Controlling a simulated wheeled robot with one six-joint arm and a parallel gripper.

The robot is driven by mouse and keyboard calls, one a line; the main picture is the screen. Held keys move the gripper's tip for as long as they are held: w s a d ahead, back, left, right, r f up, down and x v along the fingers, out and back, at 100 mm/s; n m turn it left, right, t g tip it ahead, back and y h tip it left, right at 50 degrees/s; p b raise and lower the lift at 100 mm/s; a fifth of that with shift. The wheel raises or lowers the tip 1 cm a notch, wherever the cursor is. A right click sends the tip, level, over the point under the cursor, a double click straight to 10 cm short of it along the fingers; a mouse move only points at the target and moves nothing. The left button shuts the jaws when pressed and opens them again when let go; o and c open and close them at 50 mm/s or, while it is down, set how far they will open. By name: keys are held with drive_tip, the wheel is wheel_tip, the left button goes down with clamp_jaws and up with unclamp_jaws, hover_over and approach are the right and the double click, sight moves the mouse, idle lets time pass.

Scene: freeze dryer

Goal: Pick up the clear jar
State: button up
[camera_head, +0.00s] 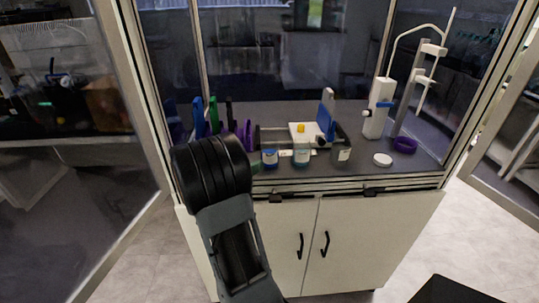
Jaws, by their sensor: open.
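Several small jars stand along the front of the bench inside the cabinet. One see-through jar (302,155) has a bluish tint and stands near the middle. A jar with a blue band (270,159) is to its left. Another pale, greyish jar (343,153) is to its right, by the dark tray's corner. I cannot tell for sure which one is the clear jar. My dark, ribbed arm reaches up from the bottom to the left of the jars. My gripper cannot be made out; the arm's thick black end hides what lies behind it.
A dark tray (262,137) holds a white block with a yellow piece. A white stand (376,108) with a bent tube rises at the right, near a purple ring (405,145) and white lid (382,160). Upright coloured items stand behind my arm. Glass walls and frame posts flank the bench.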

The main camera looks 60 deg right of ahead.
sight(262, 153)
drive_tip(key=x, duration=0.2)
drive_tip(key=shift+s+d, duration=0.1)
drive_tip(key=shift+d, duration=0.15)
drive_tip(key=shift+s+p+x, duration=0.2)
drive_tip(key=shift+p+x, duration=0.65)
drive_tip(key=shift+x, duration=1.85)
drive_tip(key=shift+f, duration=0.2)
drive_tip(key=shift+a, duration=0.1)
drive_tip(key=c, duration=1.1)
drive_tip(key=shift+c, duration=0.3)
drive_tip(key=shift+r, duration=0.1)
